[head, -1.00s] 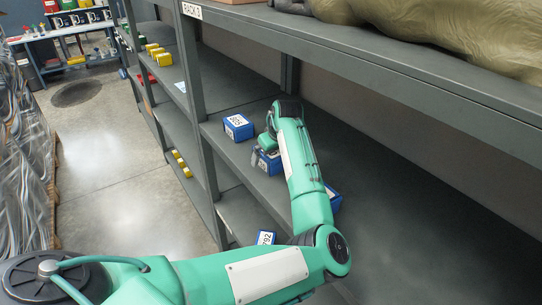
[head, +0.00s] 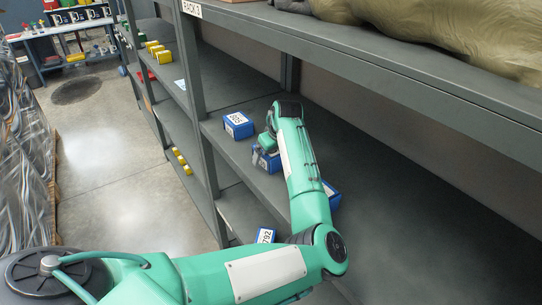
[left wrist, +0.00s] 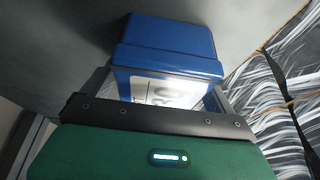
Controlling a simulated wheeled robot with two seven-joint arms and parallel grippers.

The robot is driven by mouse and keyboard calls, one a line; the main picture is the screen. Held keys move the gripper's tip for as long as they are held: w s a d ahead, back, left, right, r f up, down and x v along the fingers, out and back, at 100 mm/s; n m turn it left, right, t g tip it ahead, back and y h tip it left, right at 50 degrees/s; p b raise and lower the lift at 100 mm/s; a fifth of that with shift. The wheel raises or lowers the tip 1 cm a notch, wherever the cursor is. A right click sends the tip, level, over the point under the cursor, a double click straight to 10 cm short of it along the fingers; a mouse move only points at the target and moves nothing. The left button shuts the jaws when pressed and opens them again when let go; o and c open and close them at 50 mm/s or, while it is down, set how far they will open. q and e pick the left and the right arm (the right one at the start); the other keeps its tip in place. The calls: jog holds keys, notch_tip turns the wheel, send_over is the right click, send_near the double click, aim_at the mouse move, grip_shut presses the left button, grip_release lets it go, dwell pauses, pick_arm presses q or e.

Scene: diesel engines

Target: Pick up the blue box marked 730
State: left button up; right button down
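My left arm reaches from the lower left onto the middle shelf in the head view. Its gripper (head: 262,148) is at a blue box (head: 268,162) with a white label, which the hand partly covers. In the left wrist view this box (left wrist: 168,42) has a blue lid and a white label (left wrist: 165,90), only partly readable, with what looks like "30". The fingers of the left gripper (left wrist: 162,92) stand on either side of the box. I cannot tell whether they press on it. My right gripper is not in view.
A blue box marked 805 (head: 238,125) stands further along the same shelf. Another blue box (head: 331,196) is partly behind my forearm. A blue box marked 792 (head: 265,236) is on a lower level. The upper shelf (head: 400,75) overhangs the arm.

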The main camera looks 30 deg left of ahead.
pick_arm(q)
jog(key=shift+r, duration=0.1)
jog(key=c, duration=1.2)
jog(key=shift+o, duration=0.2)
